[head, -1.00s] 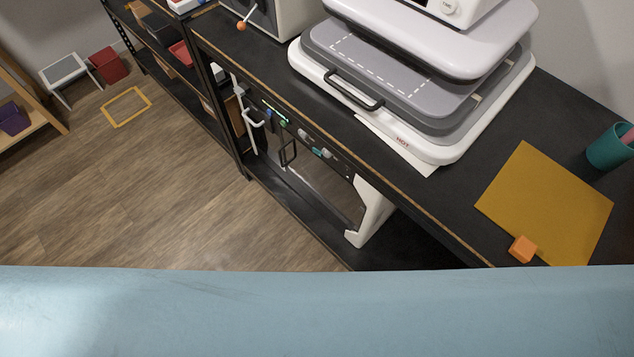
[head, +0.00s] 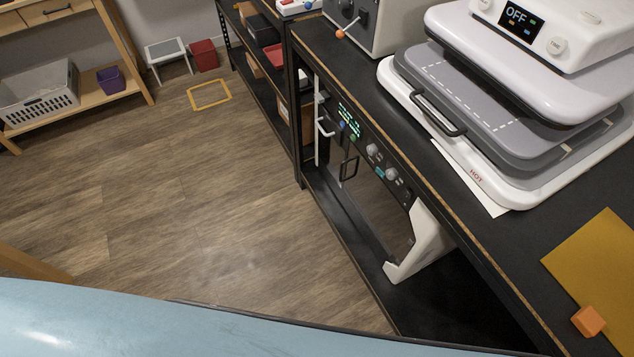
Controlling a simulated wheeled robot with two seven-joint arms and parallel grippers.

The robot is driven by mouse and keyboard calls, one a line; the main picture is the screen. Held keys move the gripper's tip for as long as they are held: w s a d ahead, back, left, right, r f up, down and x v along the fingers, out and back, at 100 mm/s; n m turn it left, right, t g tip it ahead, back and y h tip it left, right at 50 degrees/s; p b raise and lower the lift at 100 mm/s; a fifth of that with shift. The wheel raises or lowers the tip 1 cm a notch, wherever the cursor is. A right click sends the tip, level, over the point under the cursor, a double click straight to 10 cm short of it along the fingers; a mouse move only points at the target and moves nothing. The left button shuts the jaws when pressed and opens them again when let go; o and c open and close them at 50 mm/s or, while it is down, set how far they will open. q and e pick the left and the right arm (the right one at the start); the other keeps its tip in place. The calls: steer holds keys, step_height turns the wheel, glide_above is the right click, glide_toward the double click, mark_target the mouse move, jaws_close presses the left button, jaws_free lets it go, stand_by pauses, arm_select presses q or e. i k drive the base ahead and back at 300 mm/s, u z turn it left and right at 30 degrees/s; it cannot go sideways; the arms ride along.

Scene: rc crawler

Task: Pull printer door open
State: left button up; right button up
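The printer (head: 425,243) stands on the lower shelf under the black workbench, with its front towards the open floor. Its dark door (head: 383,217) is on the front and looks shut, though the steep angle makes this hard to be sure of. A dark bar handle (head: 349,167) stands out from the front near the door's far end. A panel with green lights and knobs (head: 373,151) runs along the top of the front. Neither of my grippers shows in the head view.
A heat press (head: 520,100) marked OFF, an orange cube (head: 588,321) and a mustard sheet (head: 600,262) are on the workbench (head: 520,240). Wooden floor (head: 200,190) in front is largely clear. A wooden shelf with a grey basket (head: 40,95) stands at left.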

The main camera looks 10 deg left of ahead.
mark_target(390, 224)
steer(key=z, duration=0.2)
steer(key=k, duration=0.25)
steer(key=u, duration=1.25)
steer(key=i, duration=1.2)
steer(key=z, duration=0.55)
